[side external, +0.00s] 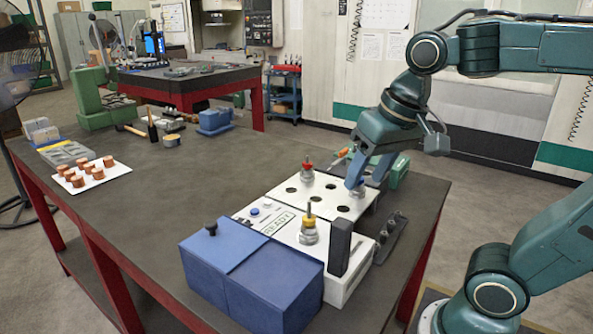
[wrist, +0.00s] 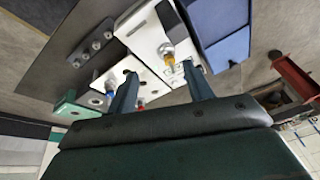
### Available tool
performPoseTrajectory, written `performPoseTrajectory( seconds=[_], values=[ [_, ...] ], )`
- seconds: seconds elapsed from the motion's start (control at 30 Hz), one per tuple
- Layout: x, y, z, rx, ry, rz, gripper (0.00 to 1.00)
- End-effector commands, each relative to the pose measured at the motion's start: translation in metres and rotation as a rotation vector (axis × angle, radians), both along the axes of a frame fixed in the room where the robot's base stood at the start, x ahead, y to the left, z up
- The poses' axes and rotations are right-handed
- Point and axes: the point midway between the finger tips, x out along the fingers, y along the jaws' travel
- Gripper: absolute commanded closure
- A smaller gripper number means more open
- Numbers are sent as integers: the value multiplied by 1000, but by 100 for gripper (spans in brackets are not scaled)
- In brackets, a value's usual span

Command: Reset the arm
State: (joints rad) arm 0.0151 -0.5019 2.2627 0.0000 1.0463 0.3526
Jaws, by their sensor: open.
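My gripper (side external: 362,168) is over the far right part of a white plate with dark round holes (side external: 325,199). In the wrist view its two fingers (wrist: 160,70) are spread apart with nothing between them. A red-topped pin (side external: 308,172) stands on the plate's far side. A pin with a blue part shows in the wrist view (wrist: 110,88), close to one finger; in the side view the gripper area partly hides it. A yellow-collared pin (side external: 309,228) stands on the white box marked READY (side external: 262,236).
A dark upright block (side external: 340,246) and a blue box (side external: 250,280) stand at the near end. A dark rack (side external: 390,237) lies along the right. A green piece (side external: 399,172) is beyond. Copper cylinders sit on a white tray (side external: 118,170) at left; the table's middle is mostly clear.

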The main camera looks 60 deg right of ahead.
Motion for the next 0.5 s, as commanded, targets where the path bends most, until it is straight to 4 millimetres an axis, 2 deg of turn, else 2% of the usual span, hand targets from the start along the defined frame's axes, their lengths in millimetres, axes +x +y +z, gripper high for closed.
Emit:
performPoseTrajectory(
  seconds=[0.1, 0.23, 0.5],
  values=[
    [-20, 2, -9, -43, -58, 118, 49],
    [-35, 3, -20, -89, -105, 227, 49],
    [-48, 3, -31, -141, -154, 335, 49]
  ],
)
